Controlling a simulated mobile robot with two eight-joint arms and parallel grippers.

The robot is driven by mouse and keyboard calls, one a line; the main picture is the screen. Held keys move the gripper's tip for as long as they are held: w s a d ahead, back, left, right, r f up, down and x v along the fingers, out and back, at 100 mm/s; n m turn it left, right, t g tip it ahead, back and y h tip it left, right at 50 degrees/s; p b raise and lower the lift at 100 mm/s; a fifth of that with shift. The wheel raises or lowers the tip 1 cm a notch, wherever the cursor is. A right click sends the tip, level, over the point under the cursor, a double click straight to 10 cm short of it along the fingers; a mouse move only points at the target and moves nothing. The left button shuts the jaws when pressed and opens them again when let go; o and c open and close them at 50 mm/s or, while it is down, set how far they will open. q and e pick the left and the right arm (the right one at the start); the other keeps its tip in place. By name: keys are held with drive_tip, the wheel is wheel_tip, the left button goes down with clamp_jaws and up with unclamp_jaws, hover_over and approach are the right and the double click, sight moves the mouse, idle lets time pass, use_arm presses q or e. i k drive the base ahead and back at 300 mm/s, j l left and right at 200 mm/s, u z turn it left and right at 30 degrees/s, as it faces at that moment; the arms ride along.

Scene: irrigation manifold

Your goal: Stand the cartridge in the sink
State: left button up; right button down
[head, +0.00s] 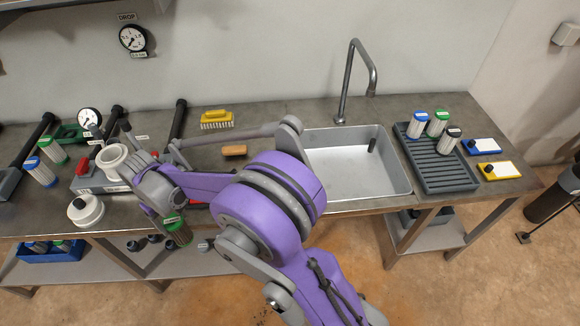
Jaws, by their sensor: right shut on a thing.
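My right arm reaches across the middle of the head view, and its gripper (167,205) is at the left, near the bench's front edge. The cartridge hangs slightly tilted, in front of the bench edge in the picture; the fingers are partly hidden. The sink (324,189) is a pale rectangular basin, right of the gripper, with a small dark upright piece at its back right. My arm covers part of its left side. My left gripper is out of view.
A tall tap (347,80) stands behind the sink. A ribbed dark drainer (446,178) at the right holds three capped cartridges. A white manifold housing (114,163), a white round lid (85,210) and two more cartridges (40,172) stand at the left. A yellow brush (216,118) lies at the back.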

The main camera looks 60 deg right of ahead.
sight(367, 193)
drive_tip(key=k+l, duration=0.25)
drive_tip(key=l, duration=0.2)
drive_tip(key=k+l, duration=0.3)
drive_tip(key=l, duration=0.15)
drive_tip(key=k+l, duration=0.25)
drive_tip(key=l, duration=0.25)
drive_tip(key=k+l, duration=0.1)
drive_tip(key=l, duration=0.4)
drive_tip(key=k+l, duration=0.15)
drive_tip(key=l, duration=0.4)
